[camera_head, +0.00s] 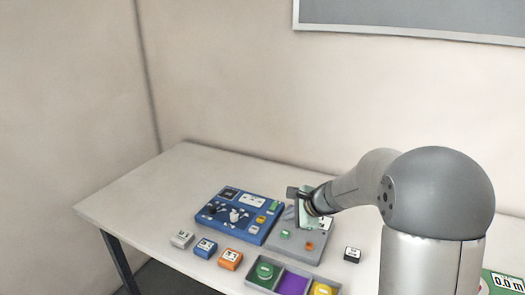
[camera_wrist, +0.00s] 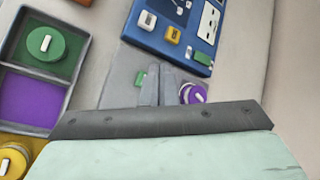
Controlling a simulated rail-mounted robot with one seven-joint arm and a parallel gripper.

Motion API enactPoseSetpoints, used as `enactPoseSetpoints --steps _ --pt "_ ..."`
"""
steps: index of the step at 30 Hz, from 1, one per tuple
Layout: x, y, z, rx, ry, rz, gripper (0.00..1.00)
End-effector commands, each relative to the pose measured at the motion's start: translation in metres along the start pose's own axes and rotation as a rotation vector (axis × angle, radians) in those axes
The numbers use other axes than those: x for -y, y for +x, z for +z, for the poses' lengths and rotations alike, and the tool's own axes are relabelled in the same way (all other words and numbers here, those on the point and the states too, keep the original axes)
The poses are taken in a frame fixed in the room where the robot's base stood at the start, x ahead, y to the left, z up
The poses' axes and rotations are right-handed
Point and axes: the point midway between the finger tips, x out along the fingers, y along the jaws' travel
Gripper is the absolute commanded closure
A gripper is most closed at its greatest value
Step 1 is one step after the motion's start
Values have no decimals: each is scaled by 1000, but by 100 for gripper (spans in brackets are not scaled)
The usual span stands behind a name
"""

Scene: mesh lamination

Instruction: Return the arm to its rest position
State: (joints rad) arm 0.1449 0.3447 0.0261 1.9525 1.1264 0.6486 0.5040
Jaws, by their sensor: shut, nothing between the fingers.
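My gripper (camera_head: 300,212) is at the end of my arm, which reaches from the right over the grey panel (camera_head: 290,252) on the table. In the wrist view its two fingers (camera_wrist: 158,84) are together and hold nothing. A purple round piece with a white bar (camera_wrist: 193,93) is just right of the fingers in that view, partly hidden by the gripper body. I cannot tell whether the fingertips touch the panel. The arm is stretched out low over the table.
A blue board (camera_head: 257,238) with several controls adjoins the grey panel. White (camera_head: 182,239), blue (camera_head: 205,248), orange (camera_head: 230,259) and black (camera_head: 352,255) blocks stand nearby. A compartment tray (camera_head: 250,284) holds green and yellow pieces; its purple compartment (camera_head: 293,283) looks empty. The table's left end (camera_head: 130,205) is clear.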

Motion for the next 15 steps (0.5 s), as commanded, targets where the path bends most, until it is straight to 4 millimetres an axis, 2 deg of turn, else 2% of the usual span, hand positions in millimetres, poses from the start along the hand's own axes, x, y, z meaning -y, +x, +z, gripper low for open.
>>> enactPoseSetpoints --steps 2,5,7,9,12,15 --pt "-25 -20 22 0 -156 64 100" --pt "-78 -53 47 -3 -439 196 100" --pt "-122 -79 58 -1 -657 308 100" --pt "-164 -105 62 1 -863 421 100" --pt "-217 -138 58 5 -1117 572 100" --pt "-254 -163 48 9 -1301 697 100"
